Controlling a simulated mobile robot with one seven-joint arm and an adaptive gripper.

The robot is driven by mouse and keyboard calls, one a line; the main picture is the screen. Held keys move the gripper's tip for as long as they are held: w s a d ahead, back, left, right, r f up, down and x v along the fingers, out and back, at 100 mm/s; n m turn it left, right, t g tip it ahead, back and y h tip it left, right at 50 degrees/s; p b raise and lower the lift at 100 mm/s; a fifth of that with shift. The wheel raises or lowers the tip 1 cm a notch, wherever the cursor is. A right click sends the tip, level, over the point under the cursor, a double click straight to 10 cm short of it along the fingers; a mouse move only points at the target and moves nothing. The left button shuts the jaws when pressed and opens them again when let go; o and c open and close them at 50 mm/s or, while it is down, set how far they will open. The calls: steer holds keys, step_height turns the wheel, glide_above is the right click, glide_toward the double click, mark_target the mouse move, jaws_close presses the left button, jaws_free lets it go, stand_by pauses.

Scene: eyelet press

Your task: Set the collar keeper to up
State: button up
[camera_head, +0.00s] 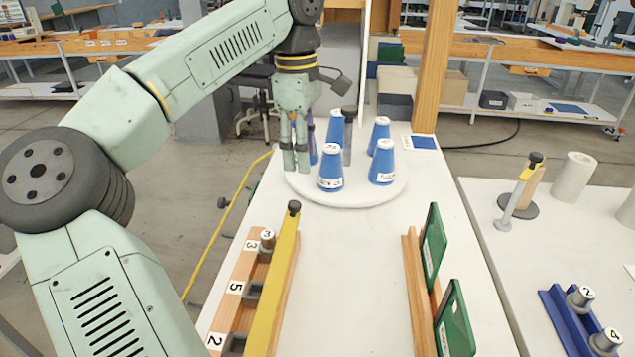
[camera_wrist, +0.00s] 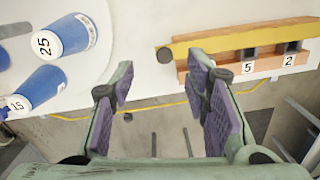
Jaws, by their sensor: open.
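The collar keeper bears no readable name; the long yellow bar (camera_head: 273,285) with a black knob (camera_head: 294,207) may be it. It runs along the right side of the wooden rack (camera_head: 237,275) and looks lowered along it. In the wrist view the yellow bar (camera_wrist: 235,40) lies at the upper right, its knob (camera_wrist: 165,55) at the left end. My gripper (camera_head: 296,165) points down at the left edge of the white round stand, beyond the knob end of the bar. In the wrist view my gripper (camera_wrist: 158,88) is open and empty, apart from the bar.
Blue cups (camera_head: 331,168) stand on the white round stand (camera_head: 350,193) around a grey post, close to my gripper. A wooden rack with green panels (camera_head: 434,245) stands to the right. The table (camera_head: 350,280) between the racks is clear. A second table (camera_head: 535,235) is farther right.

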mark_target(295, 203)
steer(key=shift+m+y, duration=0.3)
steer(key=shift+m, duration=0.1)
steer(key=f, duration=0.3)
steer(key=a+f+p, duration=0.1)
steer(key=f, duration=0.6)
steer(key=shift+s+a+f+p, duration=0.1)
steer(key=shift+a+f+p, duration=0.1)
steer(key=shift+a+p, duration=0.2)
steer(key=shift+c, duration=0.5)
jaws_close()
